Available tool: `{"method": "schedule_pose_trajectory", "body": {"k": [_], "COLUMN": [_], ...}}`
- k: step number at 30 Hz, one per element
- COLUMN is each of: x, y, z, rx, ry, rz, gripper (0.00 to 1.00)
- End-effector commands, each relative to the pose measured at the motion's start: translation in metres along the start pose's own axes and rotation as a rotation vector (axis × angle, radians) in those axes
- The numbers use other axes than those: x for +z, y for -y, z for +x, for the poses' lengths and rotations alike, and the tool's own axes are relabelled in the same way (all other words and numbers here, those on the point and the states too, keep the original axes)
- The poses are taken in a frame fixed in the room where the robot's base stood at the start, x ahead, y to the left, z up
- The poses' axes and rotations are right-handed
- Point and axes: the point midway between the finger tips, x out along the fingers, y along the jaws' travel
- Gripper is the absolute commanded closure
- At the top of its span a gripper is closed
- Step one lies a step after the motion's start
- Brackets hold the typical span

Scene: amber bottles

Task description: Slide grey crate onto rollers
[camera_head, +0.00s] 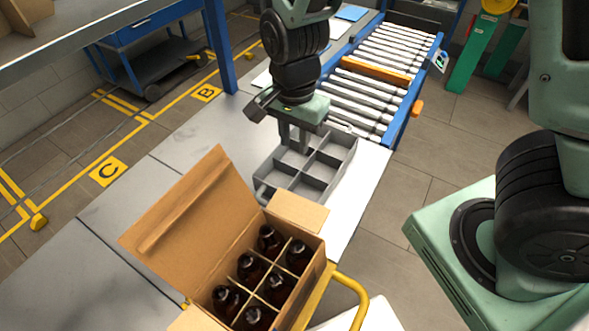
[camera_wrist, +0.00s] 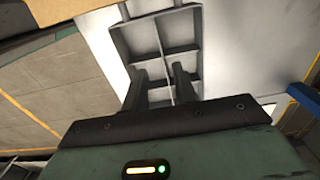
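The grey crate (camera_head: 343,172) is empty, with several compartments, and lies on the light table between the carton and the rollers (camera_head: 362,100). Its long side points roughly toward the rollers, and it appears just short of them. Whether the fingertips touch the crate walls is hard to see.
An open carton (camera_head: 185,213) of amber bottles (camera_head: 250,270) stands on the near table, close to the crate's near end. An orange bar (camera_head: 375,70) crosses the rollers. A yellow rail (camera_head: 352,290) is beside the carton. Bare table (camera_head: 180,150) lies left of the crate.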

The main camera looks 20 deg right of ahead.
Motion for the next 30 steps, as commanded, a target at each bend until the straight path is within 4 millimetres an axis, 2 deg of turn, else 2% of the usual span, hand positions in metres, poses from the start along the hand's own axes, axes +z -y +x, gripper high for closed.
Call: {"method": "schedule_pose_trajectory", "body": {"k": [1, 9, 18, 24, 30], "x": [-0.001, -0.001, 0.000, 0.000, 0.000], "y": [-0.002, -0.002, -0.001, -0.001, 0.000], "z": [0.012, 0.064, 0.113, 0.129, 0.133], "rx": [0.006, 0.006, 0.003, 0.002, 0.000], "ry": [0.001, 0.001, 0.001, 0.001, 0.000], "rz": [0.002, 0.002, 0.001, 0.000, 0.000], "gripper": [0.72, 0.72, 0.72, 0.72, 0.72]}}
